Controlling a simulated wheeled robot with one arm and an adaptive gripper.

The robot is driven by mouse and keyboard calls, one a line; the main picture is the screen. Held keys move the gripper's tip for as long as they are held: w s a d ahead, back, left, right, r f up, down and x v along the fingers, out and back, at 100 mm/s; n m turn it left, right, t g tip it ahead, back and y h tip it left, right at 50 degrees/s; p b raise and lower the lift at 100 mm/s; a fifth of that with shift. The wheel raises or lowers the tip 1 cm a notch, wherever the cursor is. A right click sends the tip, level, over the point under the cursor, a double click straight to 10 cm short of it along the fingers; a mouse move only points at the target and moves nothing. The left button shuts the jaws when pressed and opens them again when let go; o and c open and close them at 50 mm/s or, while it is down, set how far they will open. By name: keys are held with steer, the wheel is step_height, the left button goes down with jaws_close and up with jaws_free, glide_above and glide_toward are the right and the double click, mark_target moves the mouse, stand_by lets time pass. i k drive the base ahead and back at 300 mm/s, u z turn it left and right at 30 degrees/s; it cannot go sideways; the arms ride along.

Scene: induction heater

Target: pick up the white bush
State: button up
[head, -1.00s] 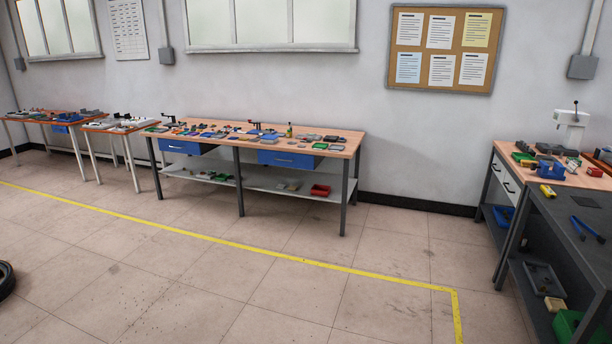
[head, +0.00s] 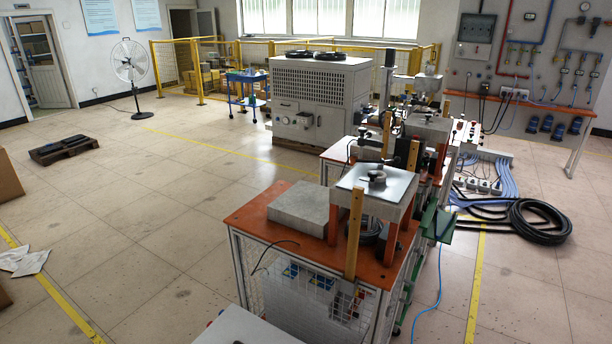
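I cannot make out a white bush in the head view. A bench with an orange-brown top (head: 250,222) stands at the centre, with machines on and behind it. On it are a grey flat block (head: 301,208) and a raised metal plate on posts (head: 362,181) with a small round grey part (head: 376,177) on top. My gripper is not in view.
A large grey cabinet machine (head: 318,98) stands behind the bench. A black hose coil (head: 540,222) and blue cables lie on the floor at right. A fan (head: 132,68), a low pallet (head: 64,149) and yellow fencing (head: 190,62) stand farther back. The left floor is mostly open.

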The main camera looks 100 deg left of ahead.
mark_target(378, 178)
steer(key=u, duration=2.05)
steer(key=i, duration=3.8)
steer(key=u, duration=4.95)
